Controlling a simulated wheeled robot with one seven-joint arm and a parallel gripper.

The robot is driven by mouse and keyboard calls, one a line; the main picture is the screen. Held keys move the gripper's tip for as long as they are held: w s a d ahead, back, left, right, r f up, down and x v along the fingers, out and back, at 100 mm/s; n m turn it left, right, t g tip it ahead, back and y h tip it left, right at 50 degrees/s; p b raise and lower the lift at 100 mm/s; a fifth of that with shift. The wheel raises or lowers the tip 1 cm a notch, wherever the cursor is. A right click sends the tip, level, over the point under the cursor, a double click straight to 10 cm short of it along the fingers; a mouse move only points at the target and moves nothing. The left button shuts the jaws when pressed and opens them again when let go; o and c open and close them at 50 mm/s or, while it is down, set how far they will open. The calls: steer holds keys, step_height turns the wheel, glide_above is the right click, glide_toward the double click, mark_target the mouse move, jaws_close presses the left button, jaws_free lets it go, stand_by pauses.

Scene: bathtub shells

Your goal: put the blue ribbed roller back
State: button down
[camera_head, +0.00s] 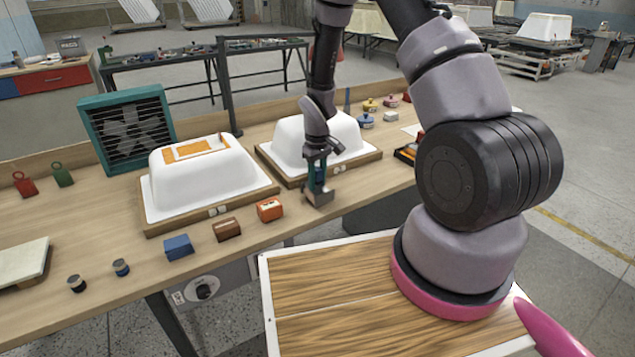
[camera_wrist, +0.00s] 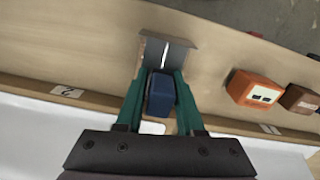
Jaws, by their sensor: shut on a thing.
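My gripper (camera_head: 317,168) is low over the front edge of the workbench, in front of the right white tub shell. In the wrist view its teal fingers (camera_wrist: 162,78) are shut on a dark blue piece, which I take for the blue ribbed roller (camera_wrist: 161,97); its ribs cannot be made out. A grey slotted metal piece (camera_wrist: 166,52) is at the fingertips and also shows low by the bench in the head view (camera_head: 319,194). I cannot tell whether it is joined to the blue piece or stands separately on the bench.
Right of the fingers in the wrist view are an orange box (camera_wrist: 254,89) and a brown box (camera_wrist: 299,99). A blue block (camera_head: 179,247) lies further left. White tub shells (camera_head: 205,180) (camera_head: 290,143) stand on wooden bases behind. Bare bench lies around the grey piece.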

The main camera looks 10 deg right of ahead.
steer(key=shift+f, duration=0.35)
steer(key=c, duration=0.5)
jaws_free()
steer(key=shift+f, duration=0.1)
